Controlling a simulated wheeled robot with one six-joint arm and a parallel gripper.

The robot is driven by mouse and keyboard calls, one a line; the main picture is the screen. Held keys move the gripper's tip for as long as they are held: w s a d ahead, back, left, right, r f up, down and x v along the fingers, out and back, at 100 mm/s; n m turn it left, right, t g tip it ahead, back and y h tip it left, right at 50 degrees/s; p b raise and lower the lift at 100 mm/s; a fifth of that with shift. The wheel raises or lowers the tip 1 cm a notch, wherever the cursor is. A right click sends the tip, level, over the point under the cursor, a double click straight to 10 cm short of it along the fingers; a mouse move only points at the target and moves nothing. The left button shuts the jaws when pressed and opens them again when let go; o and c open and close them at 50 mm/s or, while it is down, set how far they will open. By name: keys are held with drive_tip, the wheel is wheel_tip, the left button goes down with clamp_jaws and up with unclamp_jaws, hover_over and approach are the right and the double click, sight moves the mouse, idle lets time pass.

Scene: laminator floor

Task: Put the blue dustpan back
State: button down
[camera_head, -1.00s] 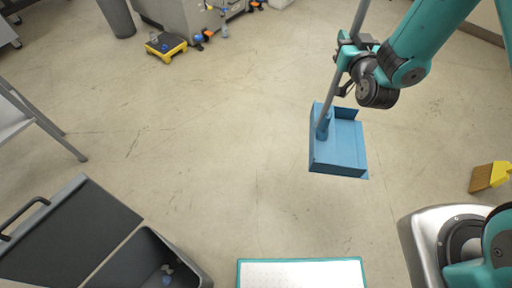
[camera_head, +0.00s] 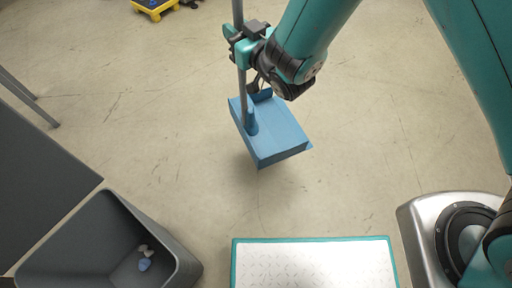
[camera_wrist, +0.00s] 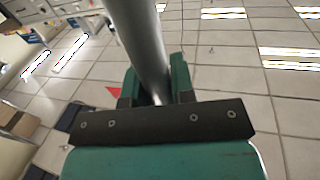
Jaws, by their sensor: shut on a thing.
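The blue dustpan (camera_head: 275,132) hangs from its long grey handle in the head view, its pan apparently a little above the floor. My gripper (camera_head: 236,42) is shut on the handle above the pan. The wrist view shows the grey handle (camera_wrist: 142,45) running up between the two teal fingers of my gripper (camera_wrist: 158,88). The pan is not in the wrist view. The pan looks empty from here. No holder for the dustpan shows clearly.
An open grey bin (camera_head: 100,245) with a few small scraps (camera_head: 145,258) inside stands at the lower left. A yellow cart (camera_head: 155,8) is at the top. Open floor surrounds the dustpan.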

drive_tip(key=s+a+f+n+g+y+b, duration=0.1)
drive_tip(key=s+a+f+b, duration=0.2)
drive_tip(key=a+f+b, duration=0.15)
wheel_tip(320, 180, down, 20)
drive_tip(key=b, duration=1.8)
drive_tip(key=shift+w+a+r, duration=0.15)
drive_tip(key=shift+w+r, duration=0.05)
drive_tip(key=shift+b, duration=0.3)
drive_tip(key=shift+f, duration=0.2)
drive_tip(key=c, duration=1)
unclamp_jaws()
